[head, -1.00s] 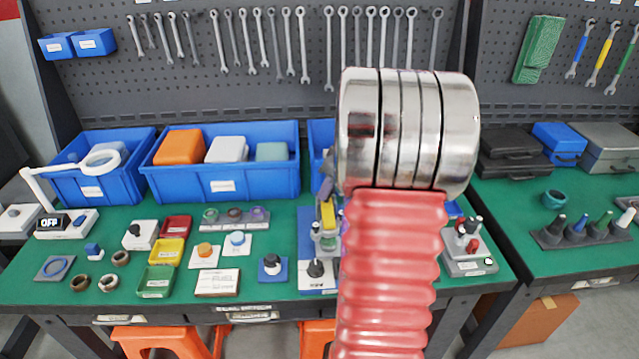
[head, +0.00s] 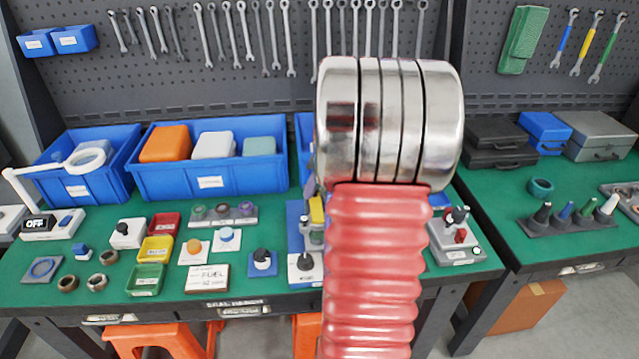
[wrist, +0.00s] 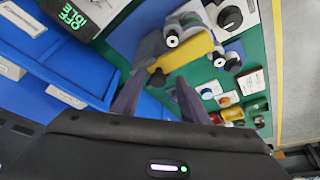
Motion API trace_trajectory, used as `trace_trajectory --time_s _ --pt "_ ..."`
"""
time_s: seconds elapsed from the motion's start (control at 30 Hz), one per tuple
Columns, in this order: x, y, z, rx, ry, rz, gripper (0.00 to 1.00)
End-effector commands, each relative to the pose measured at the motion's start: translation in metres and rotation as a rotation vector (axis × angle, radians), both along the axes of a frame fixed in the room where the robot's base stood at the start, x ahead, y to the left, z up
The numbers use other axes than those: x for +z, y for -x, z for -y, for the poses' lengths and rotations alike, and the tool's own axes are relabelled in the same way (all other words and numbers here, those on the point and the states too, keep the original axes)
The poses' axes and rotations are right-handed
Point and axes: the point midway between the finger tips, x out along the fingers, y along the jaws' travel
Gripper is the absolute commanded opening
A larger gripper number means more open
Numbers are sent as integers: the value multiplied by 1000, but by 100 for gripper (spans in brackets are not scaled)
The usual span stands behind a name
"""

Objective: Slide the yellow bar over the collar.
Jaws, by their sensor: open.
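The yellow bar (head: 317,210) stands in a fixture on a blue and white base, just left of my red arm in the head view. My arm hides part of that fixture. In the wrist view the yellow bar (wrist: 187,50) lies just beyond the fingertips, beside a grey post with a white tip (wrist: 172,38). I cannot make out the collar clearly. My gripper (wrist: 165,80) is open, its two dark fingers apart and pointing at the bar's near end. I cannot tell whether they touch it.
Blue bins (head: 210,168) stand behind the fixture. A black-knobbed block (head: 262,262) and a FUEL card (head: 207,279) lie to its left. A grey device with a red switch (head: 458,240) stands to the right. Green bench top shows bare at front left.

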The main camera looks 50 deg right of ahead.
Motion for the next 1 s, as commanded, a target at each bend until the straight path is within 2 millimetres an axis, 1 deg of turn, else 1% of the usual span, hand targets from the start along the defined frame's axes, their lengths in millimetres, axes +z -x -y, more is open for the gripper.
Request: trace_trajectory --time_s 0.13,0.27,0.37,0.8,0.9,1.0 --pt "5 1 0 0 1 1 40" --pt "17 6 1 -1 3 3 40" --pt "30 12 1 -1 3 2 40" --pt "100 42 2 -2 3 1 40" --pt "113 47 3 -2 3 1 40" --pt "121 51 2 -1 1 0 40"
